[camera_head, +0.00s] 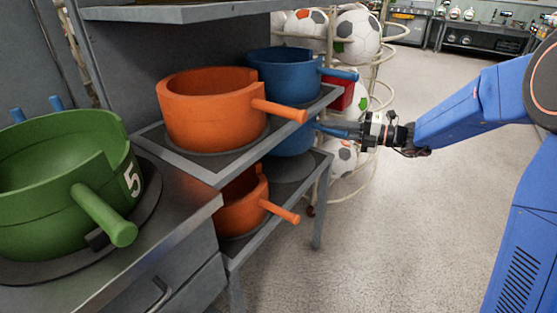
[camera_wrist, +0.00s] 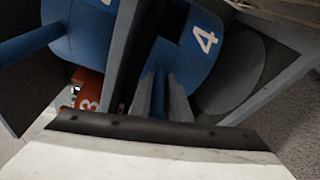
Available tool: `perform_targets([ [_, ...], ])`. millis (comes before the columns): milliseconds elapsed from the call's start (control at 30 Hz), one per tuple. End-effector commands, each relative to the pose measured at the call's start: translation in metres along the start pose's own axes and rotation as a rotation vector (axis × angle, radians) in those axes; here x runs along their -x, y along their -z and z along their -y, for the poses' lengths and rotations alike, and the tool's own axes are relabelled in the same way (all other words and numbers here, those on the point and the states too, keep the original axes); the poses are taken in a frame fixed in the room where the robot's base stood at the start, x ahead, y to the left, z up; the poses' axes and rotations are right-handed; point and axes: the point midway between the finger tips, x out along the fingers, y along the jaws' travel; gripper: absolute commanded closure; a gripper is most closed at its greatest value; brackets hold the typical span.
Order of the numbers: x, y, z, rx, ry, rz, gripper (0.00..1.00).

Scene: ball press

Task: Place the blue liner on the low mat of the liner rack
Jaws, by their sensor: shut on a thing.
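My gripper (camera_head: 347,131) is shut on the handle of a blue liner (camera_head: 291,143) at the low shelf. In the wrist view my gripper (camera_wrist: 162,78) grips that handle, and the blue liner (camera_wrist: 176,58) shows a white 4. The liner looks upright, over or at the low shelf. A dark round low mat (camera_head: 292,169) shows below it, and part of the mat (camera_wrist: 240,70) lies right of it in the wrist view. The upper shelf hides the liner's top. I cannot tell whether the liner touches the mat.
The liner rack (camera_head: 218,171) holds an orange liner (camera_head: 205,115) and another blue liner (camera_head: 285,75) on top. A lower orange liner (camera_head: 240,208) sits left of the held one. A green liner (camera_head: 60,200) stands left. Footballs (camera_head: 355,35) fill a stand behind. Floor is clear at right.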

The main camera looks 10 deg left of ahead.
Motion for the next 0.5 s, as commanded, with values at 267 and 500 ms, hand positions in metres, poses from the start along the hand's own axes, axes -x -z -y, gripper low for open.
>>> perform_targets([
  [267, -0.001, 0.009, 0.032, 0.014, 0.005, 0.015, 1.0],
  [500, -0.002, 0.016, 0.058, 0.017, 0.004, 0.015, 1.0],
])
